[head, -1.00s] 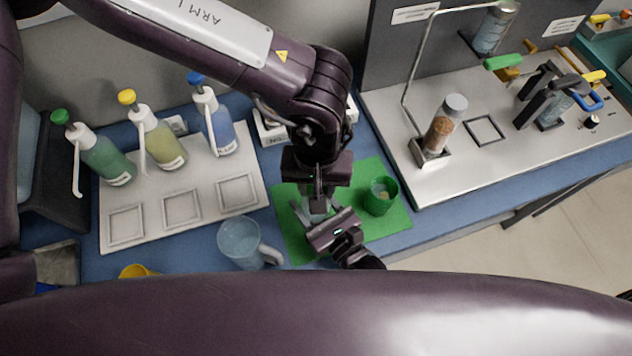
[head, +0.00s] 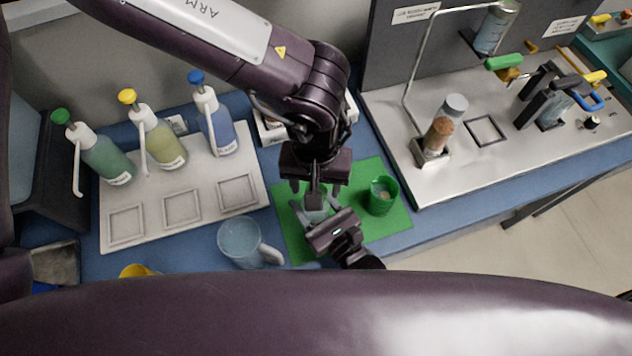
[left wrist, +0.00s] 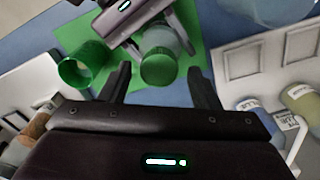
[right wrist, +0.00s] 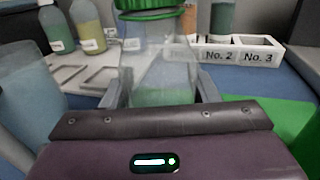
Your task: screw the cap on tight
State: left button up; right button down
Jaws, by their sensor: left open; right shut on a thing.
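A clear bottle (right wrist: 165,70) has a green cap (right wrist: 150,5) on its mouth, seen at the top edge of the right wrist view. My right gripper (head: 325,218) is shut on the bottle body and holds it upright over the green mat (head: 375,168). In the left wrist view the green cap (left wrist: 159,68) shows from above, between the spread fingers of my left gripper (left wrist: 159,72). That gripper is open, above the cap, and does not appear to touch it. How tight the cap is cannot be told.
A green cup (head: 381,197) stands on the mat close to the right of both grippers. A clear mug (head: 241,241) stands to the left. A metal apparatus board (head: 480,165) is at the right.

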pick_arm(q)
jog(key=shift+r, duration=1.95)
jog(key=shift+c, duration=0.3)
